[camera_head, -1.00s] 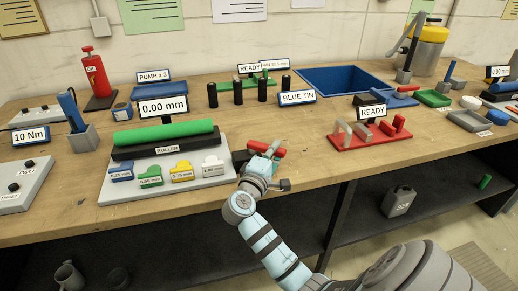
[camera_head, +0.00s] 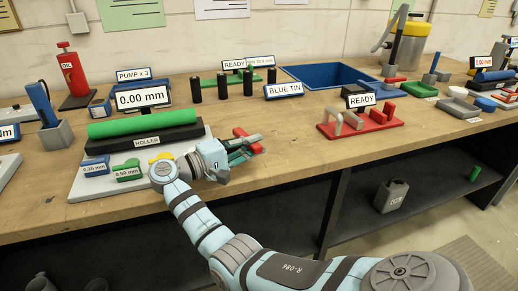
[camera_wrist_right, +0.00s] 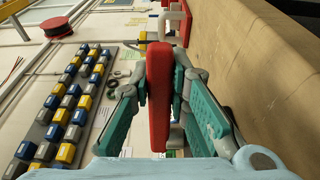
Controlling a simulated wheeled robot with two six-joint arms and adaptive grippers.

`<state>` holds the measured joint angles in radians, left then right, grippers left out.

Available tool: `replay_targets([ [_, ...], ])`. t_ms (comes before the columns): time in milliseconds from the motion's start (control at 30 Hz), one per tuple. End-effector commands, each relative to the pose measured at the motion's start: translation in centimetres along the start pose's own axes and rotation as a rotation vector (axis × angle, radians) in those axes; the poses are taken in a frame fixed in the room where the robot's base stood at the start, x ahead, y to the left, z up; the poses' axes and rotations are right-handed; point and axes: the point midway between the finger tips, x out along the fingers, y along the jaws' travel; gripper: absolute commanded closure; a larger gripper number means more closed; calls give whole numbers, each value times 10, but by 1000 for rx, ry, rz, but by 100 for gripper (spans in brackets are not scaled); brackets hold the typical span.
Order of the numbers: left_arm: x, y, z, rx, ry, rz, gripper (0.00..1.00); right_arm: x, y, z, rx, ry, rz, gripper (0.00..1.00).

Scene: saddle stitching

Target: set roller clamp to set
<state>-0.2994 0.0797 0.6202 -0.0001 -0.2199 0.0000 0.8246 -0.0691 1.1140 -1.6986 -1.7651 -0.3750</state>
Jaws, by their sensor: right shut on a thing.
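The roller unit (camera_head: 148,143) sits on the bench with its green roller (camera_head: 142,122) over a black bar. The display (camera_head: 142,97) behind it reads 0.00 mm. The red clamp handle (camera_head: 256,147) is at the roller's right end. The handle's base is hidden by my gripper. My left gripper is not in view.
Blue 0.25 mm (camera_head: 96,167) and green 0.50 mm (camera_head: 128,171) gauges lie before the roller; my right arm hides others. Black cylinders (camera_head: 222,86) stand behind. A red fixture (camera_head: 360,126) with a READY sign is to the right. Bare bench lies between.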

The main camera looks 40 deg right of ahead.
Motion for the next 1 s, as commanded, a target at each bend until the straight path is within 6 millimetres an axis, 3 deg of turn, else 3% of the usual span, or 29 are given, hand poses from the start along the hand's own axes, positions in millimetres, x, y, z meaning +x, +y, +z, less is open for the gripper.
replay_targets([
  [400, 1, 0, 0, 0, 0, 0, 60, -2, 0, 0, -2, -6, -2, 100],
  [433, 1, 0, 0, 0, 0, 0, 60, -2, 0, 0, -2, -6, -2, 81],
  [567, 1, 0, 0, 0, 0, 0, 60, -2, 0, 0, -2, -5, -1, 63],
  [867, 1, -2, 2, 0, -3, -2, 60, -3, 0, -1, -2, -4, -2, 63],
  [1000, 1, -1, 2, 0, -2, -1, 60, -23, 0, -1, -3, -3, -4, 63],
])
